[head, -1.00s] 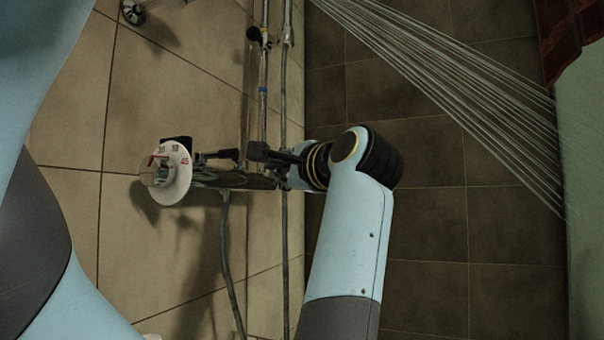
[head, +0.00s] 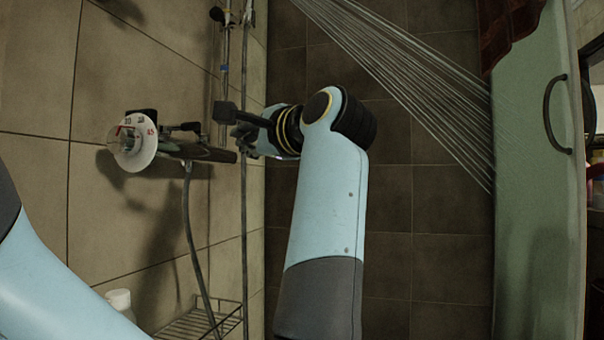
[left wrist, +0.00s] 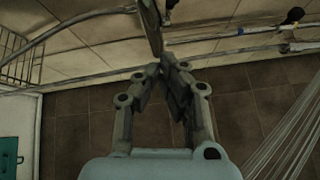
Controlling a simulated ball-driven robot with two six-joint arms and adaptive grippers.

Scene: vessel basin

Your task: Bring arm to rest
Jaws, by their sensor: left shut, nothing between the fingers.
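My left gripper (head: 230,119) shows in the middle of the head view, at the end of a light blue arm. Its dark fingers point left toward the wall and are shut with nothing held. They are close to the right end of the dark shower mixer bar (head: 205,153), overlapping the pipes in the picture; I cannot tell if they touch anything. In the left wrist view the gripper (left wrist: 166,66) shows its fingers drawn together, with the bar (left wrist: 152,28) just beyond them. A blue link of mine fills the lower left. My right gripper is not in view.
A round white dial (head: 133,142) with numbers and a red mark sits on the mixer. A hose (head: 190,235) hangs below, near a wire rack (head: 195,322) and a white bottle (head: 120,300). Water (head: 410,90) streams at upper right. A green panel (head: 535,220) with a dark handle stands right.

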